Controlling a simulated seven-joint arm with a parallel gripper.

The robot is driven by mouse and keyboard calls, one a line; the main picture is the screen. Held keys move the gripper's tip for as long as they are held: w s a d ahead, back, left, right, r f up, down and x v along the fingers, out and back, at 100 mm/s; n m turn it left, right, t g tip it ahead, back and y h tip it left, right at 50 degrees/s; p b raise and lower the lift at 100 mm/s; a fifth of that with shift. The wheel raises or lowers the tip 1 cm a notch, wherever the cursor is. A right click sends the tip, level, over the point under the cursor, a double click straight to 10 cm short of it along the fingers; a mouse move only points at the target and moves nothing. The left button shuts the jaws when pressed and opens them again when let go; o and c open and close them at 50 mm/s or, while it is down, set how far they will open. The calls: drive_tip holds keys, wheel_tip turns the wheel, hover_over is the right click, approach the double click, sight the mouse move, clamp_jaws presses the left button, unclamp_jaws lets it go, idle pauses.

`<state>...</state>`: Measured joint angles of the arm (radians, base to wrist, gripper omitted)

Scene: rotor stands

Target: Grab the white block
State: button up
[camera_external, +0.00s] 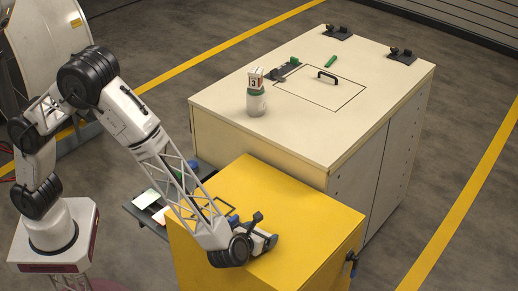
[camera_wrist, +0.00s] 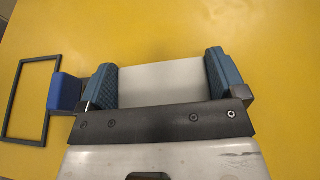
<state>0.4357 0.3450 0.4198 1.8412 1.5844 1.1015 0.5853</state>
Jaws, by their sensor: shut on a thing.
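In the wrist view the white block (camera_wrist: 160,82) sits between the two blue padded fingers of my gripper (camera_wrist: 161,84). Both pads touch its sides, so my gripper is shut on it. Yellow surface shows beyond the block. In the external view my gripper (camera_external: 262,243) is low at the top of the yellow cabinet (camera_external: 290,205), near its front edge. The block is hidden there behind my gripper and wrist. I cannot tell whether the block rests on the yellow top or is just above it.
A black rectangular frame (camera_wrist: 30,92) with a blue piece (camera_wrist: 65,92) lies left of my gripper. The right part of the yellow top is clear.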

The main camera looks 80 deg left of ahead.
drive_tip(key=shift+r, duration=0.1)
wheel_tip(320, 180, up, 18)
idle(0.7)
